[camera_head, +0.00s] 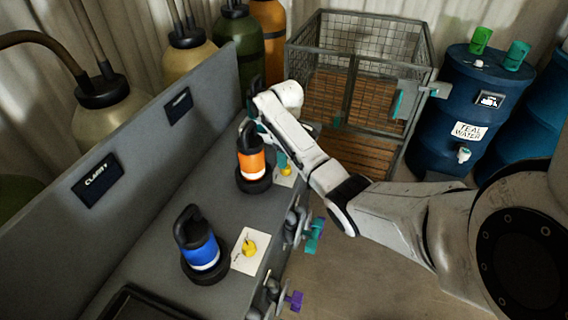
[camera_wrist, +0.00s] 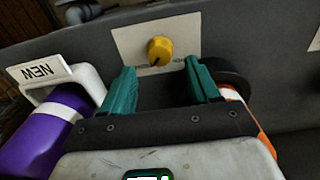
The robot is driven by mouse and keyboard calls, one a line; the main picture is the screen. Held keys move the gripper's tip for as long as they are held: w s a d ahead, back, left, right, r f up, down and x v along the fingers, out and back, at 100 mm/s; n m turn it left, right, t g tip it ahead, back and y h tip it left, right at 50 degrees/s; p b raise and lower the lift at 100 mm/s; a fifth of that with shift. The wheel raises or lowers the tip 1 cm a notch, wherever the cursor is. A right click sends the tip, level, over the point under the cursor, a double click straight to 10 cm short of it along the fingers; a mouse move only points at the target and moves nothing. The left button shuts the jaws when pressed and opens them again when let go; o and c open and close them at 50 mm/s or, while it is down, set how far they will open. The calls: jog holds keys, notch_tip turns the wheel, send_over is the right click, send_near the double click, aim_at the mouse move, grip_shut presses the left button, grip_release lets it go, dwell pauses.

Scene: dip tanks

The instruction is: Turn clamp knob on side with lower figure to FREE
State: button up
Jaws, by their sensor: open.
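A yellow clamp knob (camera_wrist: 160,50) on a white plate (camera_wrist: 126,46) shows in the wrist view, just beyond my open gripper (camera_wrist: 160,72). The teal fingers stand apart on either side of it, with nothing held between them. Its dark pointer mark points down and left; the plate lettering is too small to read. In the head view this far knob (camera_head: 287,170) sits beside an orange-banded unit (camera_head: 251,165), partly hidden by my arm. A second yellow knob (camera_head: 249,248) is on a white plate beside a blue unit (camera_head: 200,250). Two dark panels (camera_head: 97,180) (camera_head: 179,105) show no readable figures.
A purple cylinder (camera_wrist: 50,130) with a white handle marked NEW is close left of my gripper in the wrist view. Teal (camera_head: 315,235) and purple (camera_head: 294,300) valve handles stick out from the bench front. A wire cage (camera_head: 360,60) and blue drums (camera_head: 450,110) stand behind.

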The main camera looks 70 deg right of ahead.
jog(key=shift+f, duration=2.3)
jog(key=c, duration=1)
